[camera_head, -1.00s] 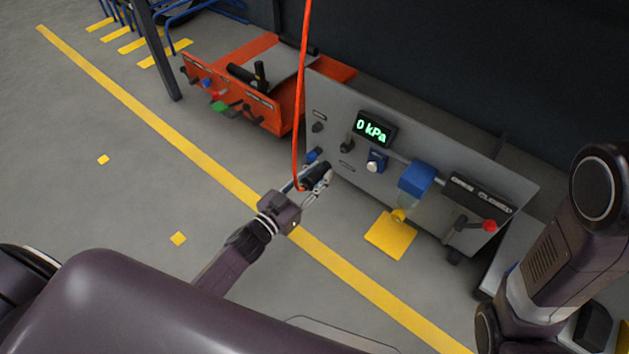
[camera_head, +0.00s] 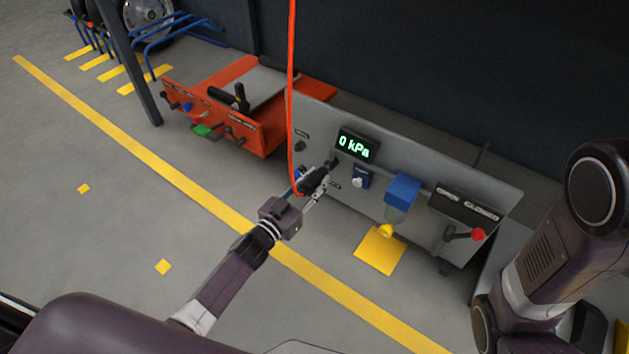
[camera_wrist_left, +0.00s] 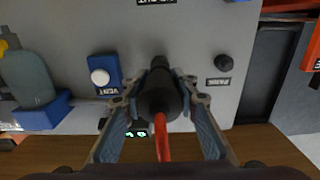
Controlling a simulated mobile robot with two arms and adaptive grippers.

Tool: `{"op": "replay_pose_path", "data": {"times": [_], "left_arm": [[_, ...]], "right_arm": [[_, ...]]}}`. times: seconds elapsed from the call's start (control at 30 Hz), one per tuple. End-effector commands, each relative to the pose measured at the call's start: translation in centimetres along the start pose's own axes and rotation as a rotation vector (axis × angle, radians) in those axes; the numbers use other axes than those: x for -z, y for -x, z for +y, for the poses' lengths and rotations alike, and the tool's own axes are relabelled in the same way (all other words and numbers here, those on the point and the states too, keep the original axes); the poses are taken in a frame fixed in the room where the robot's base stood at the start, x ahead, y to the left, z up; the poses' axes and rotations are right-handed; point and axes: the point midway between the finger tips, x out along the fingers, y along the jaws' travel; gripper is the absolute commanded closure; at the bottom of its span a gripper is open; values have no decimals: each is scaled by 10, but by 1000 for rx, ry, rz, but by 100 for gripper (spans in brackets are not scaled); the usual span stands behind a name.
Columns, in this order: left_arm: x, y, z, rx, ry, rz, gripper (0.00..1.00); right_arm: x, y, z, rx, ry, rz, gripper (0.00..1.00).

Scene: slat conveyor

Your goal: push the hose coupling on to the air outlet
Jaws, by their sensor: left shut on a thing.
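The hose coupling (camera_head: 314,181) is a black cylinder with a red hose (camera_head: 291,90) on its rear end. My left gripper (camera_head: 316,190) is shut on it in front of the grey panel (camera_head: 410,225). In the left wrist view the coupling (camera_wrist_left: 160,97) sits between both fingers, its narrow nose pointing at the panel. The dark air outlet (camera_head: 332,163) lies in line with the nose in the head view. In the wrist view the coupling hides it, so I cannot tell whether they touch. My right gripper is not in view.
A display (camera_head: 356,146) reads 0 kPa. Near the outlet are a blue vent valve (camera_head: 361,178) and a dark park stub (camera_head: 300,146). A blue-topped bowl (camera_head: 402,190) and a red-knobbed lever (camera_head: 478,234) stand to the right. An orange cart (camera_head: 250,135) stands to the left.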

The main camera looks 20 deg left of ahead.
Motion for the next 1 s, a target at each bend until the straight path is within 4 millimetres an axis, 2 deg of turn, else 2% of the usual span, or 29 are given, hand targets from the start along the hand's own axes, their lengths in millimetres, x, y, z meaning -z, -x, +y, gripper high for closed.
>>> {"op": "replay_pose_path", "data": {"times": [1.0], "left_arm": [[1,-12,0,0,1,2,100]], "right_arm": [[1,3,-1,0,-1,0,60]]}}
